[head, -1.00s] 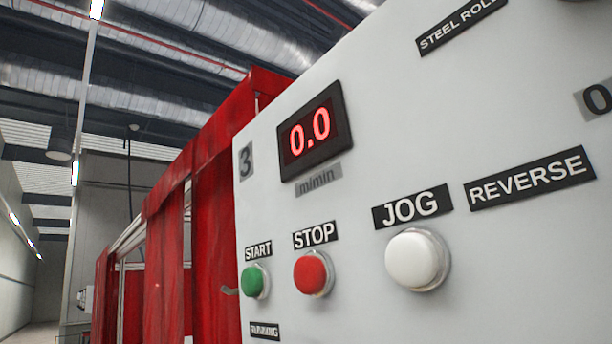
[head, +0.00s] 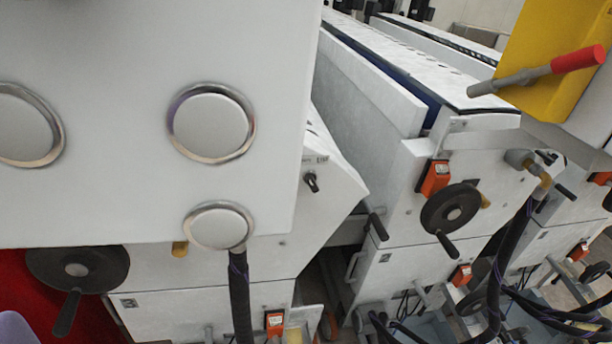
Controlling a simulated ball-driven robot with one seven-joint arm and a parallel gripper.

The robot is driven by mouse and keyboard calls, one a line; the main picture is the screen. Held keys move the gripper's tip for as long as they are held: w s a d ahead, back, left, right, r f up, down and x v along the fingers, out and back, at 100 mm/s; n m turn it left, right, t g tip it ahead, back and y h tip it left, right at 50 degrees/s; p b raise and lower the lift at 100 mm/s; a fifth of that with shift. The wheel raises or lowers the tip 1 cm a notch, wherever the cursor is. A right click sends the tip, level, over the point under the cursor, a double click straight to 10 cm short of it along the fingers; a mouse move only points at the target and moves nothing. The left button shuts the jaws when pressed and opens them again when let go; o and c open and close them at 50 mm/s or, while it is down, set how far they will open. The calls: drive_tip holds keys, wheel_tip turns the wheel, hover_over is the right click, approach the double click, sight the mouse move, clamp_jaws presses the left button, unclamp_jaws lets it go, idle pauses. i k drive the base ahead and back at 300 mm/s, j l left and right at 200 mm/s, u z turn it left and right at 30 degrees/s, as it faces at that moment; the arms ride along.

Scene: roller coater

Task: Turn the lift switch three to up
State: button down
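No switch that I can read as lift switch three is in view. A small black knob (head: 311,182) sits on the sloped side of a white machine right of the near panel. My gripper is not in view.
A white panel (head: 150,50) with round metal-rimmed caps fills the upper left. Black handwheels (head: 451,209), orange boxes (head: 434,178) and black hoses (head: 500,250) stick out from white machines. A yellow plate (head: 535,55) and red-handled lever (head: 578,60) are upper right.

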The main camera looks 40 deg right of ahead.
sight(310, 178)
drive_tip(key=z, duration=0.4)
drive_tip(key=i+j+z, duration=0.1)
drive_tip(key=z, duration=0.3)
drive_tip(key=j+z, duration=0.15)
drive_tip(key=z, duration=0.25)
drive_tip(key=j+z, duration=0.1)
drive_tip(key=z, duration=0.3)
drive_tip(key=i+j+u, duration=0.15)
drive_tip(key=i+j, duration=0.05)
